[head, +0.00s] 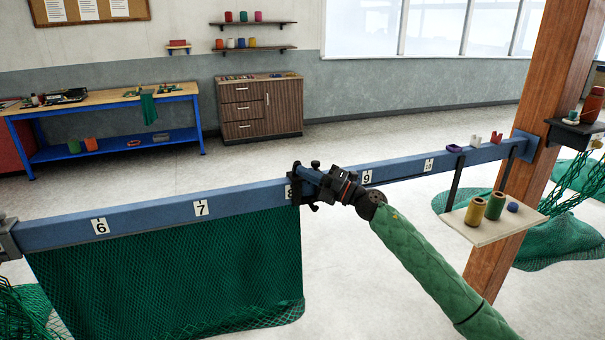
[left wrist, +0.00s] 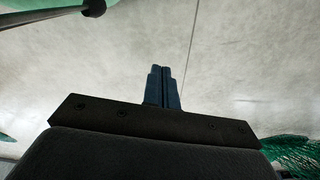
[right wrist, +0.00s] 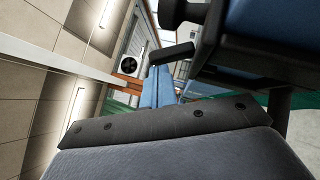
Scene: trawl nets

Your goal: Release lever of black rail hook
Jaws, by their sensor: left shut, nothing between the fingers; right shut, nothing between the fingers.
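The black rail hook (head: 297,188) is clamped around the blue rail (head: 150,211) near the number 8 label, with the green net hanging to its left. It also shows up close at the upper right of the right wrist view (right wrist: 209,50), where a flat black tab, perhaps its lever, sticks out beside my fingers. My right gripper (head: 318,178) is shut and empty, right beside the hook at the rail. Its blue fingers (right wrist: 156,86) point past the tab; I cannot tell whether they touch it. My left gripper (left wrist: 162,86) is shut and empty over bare floor, out of the head view.
The green net (head: 180,275) hangs below the rail. A wooden post (head: 535,130) stands at the right, with a small shelf (head: 475,224) holding spools. A workbench (head: 100,102) and a cabinet (head: 262,108) stand far back. The floor between is clear.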

